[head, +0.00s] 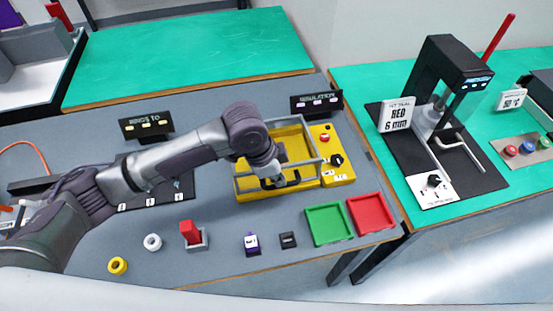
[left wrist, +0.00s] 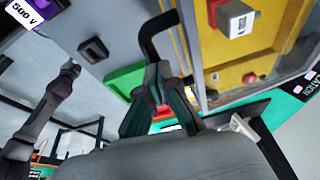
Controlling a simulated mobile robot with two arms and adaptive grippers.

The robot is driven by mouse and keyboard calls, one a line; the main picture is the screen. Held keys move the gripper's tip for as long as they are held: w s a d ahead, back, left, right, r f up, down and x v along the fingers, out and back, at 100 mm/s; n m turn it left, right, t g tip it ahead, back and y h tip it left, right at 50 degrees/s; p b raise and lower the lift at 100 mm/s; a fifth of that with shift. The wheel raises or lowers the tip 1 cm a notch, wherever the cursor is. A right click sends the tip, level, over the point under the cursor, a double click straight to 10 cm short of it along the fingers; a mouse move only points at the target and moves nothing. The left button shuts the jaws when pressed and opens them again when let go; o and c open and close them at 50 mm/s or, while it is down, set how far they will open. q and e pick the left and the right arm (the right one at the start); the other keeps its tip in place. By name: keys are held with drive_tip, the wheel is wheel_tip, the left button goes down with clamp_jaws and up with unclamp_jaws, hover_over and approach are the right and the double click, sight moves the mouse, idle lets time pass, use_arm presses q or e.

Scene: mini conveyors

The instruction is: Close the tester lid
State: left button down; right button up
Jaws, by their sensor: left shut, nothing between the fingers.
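The yellow tester (head: 258,193) stands near the middle of the grey table, with a red button (head: 325,138) and a black knob (head: 337,160) on its right panel. Its lid (head: 303,164) has a grey frame and lies over the yellow box; my arm hides part of it, and I cannot tell whether it is fully down. My left gripper (head: 270,183) is over the front of the lid, shut and empty. In the left wrist view its fingertips (left wrist: 160,75) are together beside a bent black handle (left wrist: 150,40); I cannot tell if they touch it. My right gripper is not in view.
In front of the tester are a green tray (head: 328,240), a red tray (head: 391,228), a black block (head: 288,240) and a purple-and-white part (head: 251,254). A red lever on a grey base (head: 194,247) stands further left. A black press (head: 452,65) stands on the right table.

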use_arm(q)
drive_tip(key=f, duration=0.1)
drive_tip(key=s+f, duration=0.1)
drive_tip(key=f, duration=0.1)
drive_tip(key=shift+d, duration=0.1)
drive_tip(key=shift+s+f, duration=0.1)
drive_tip(key=shift+s, duration=0.05)
drive_tip(key=r+p, duration=0.2)
drive_tip(key=w+r+p, duration=0.1)
drive_tip(key=r+p, duration=0.2)
drive_tip(key=shift+w+p, duration=0.1)
drive_tip(key=shift+p, duration=0.2)
drive_tip(key=s+b+v, duration=0.2)
drive_tip(key=v, duration=0.7)
drive_tip(key=shift+s, duration=0.15)
